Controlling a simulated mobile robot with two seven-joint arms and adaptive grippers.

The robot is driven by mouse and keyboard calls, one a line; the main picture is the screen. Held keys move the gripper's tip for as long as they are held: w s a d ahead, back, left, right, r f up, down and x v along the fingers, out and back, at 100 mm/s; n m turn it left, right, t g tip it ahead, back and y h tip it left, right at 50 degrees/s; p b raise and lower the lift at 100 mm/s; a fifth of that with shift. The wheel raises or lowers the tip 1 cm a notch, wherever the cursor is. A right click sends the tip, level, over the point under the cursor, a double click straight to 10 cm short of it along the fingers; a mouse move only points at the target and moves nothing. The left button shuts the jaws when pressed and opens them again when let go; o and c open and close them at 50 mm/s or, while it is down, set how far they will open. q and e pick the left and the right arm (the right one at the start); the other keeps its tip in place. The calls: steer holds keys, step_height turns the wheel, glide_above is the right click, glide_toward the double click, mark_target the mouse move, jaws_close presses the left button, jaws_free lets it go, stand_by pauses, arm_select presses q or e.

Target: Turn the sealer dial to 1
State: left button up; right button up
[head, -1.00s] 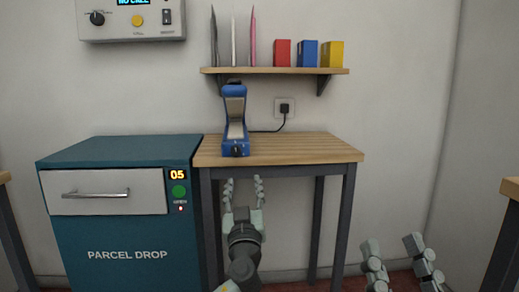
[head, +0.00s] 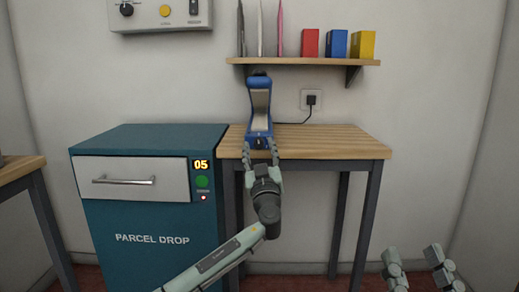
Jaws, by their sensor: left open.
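The blue sealer (head: 260,98) stands upright at the left end of the wooden table (head: 335,146). Its small dark dial (head: 260,143) is low on its front face; its setting is too small to read. My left gripper (head: 260,150) is open, its fingers pointing up at the sealer's front, one on each side of the dial in the picture. I cannot tell whether they touch it. My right gripper (head: 418,264) is low at the bottom right, away from the table, with its two fingers apart and nothing between them.
The teal parcel drop cabinet (head: 150,212) stands left of the table. A shelf (head: 300,62) with boxes and upright envelopes hangs above the sealer. A cable runs to the wall socket (head: 311,99). The table's right part is clear.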

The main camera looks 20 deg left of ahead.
arm_select(q)
jaws_close()
steer(key=shift+f, duration=0.1)
